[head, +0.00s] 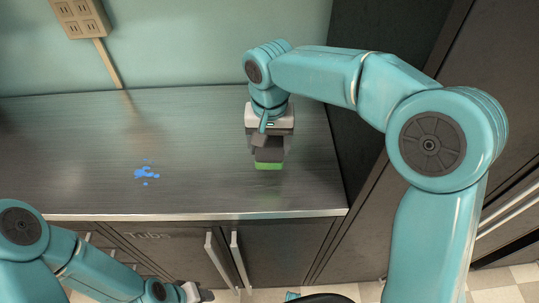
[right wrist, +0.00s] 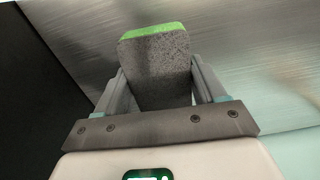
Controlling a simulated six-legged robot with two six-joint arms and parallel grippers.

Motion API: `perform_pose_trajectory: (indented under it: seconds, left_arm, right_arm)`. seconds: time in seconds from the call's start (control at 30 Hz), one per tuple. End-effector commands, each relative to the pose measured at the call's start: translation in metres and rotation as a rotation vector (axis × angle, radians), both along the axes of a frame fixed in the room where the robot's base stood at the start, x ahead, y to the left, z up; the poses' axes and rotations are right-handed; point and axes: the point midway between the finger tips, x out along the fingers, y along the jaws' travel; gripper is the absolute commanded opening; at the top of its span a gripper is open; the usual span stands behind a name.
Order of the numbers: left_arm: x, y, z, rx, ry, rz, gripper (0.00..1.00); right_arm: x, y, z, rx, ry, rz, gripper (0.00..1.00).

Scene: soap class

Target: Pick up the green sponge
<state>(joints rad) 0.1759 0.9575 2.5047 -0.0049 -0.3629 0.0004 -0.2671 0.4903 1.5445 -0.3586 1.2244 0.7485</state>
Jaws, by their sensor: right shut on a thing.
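The green sponge (head: 268,166) shows as a green strip under a dark grey layer, over the right part of the counter. In the right wrist view the sponge (right wrist: 156,68) stands between the two fingers, its grey speckled side facing the camera and a green edge at the far end. My right gripper (head: 268,150) points down and is shut on the sponge. I cannot tell whether the sponge touches the counter. My left gripper (head: 200,293) is low at the bottom of the head view, in front of the cabinets, partly visible; its jaws are unclear.
The metal counter (head: 210,185) has a blue spill (head: 147,174) left of the sponge and is otherwise mostly clear. A wall outlet (head: 80,18) is at the back left. A tall dark cabinet (head: 375,35) borders the counter's right side. Cabinet handles (head: 240,262) stick out below the front edge.

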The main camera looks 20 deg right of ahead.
Motion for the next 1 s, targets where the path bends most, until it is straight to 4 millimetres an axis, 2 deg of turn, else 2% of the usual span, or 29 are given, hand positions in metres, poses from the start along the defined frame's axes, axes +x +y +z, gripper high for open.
perform_pose_trajectory:
  seconds: [0.03, 0.2, 0.3, 0.43, 0.63, 0.97, 1.0]
  left_arm:
    - [0.000, 0.000, 0.002, 0.000, 0.000, 0.000, 0.43]
    - [0.000, 0.000, 0.007, 0.000, 0.000, 0.000, 0.43]
    - [0.000, 0.000, 0.011, 0.000, 0.000, 0.000, 0.43]
    - [0.000, 0.000, 0.015, 0.000, 0.000, 0.000, 0.43]
    - [0.000, 0.000, 0.018, 0.000, 0.000, 0.000, 0.43]
    - [0.000, 0.000, 0.018, 0.000, 0.000, 0.000, 0.43]
    - [0.000, 0.000, 0.018, 0.000, 0.000, 0.000, 0.43]
  right_arm:
    - [0.002, 0.000, 0.017, 0.001, -0.008, 0.000, 0.41]
    - [0.001, 0.000, 0.069, 0.002, -0.006, -0.001, 0.41]
    - [0.001, 0.001, 0.095, 0.002, -0.005, 0.001, 0.41]
    - [0.000, 0.000, 0.119, 0.001, -0.003, 0.000, 0.41]
    - [0.000, 0.000, 0.138, 0.000, -0.001, 0.000, 0.41]
    - [0.000, 0.000, 0.140, -0.001, 0.000, 0.000, 0.41]
    - [0.000, 0.000, 0.140, 0.000, 0.000, 0.000, 0.57]
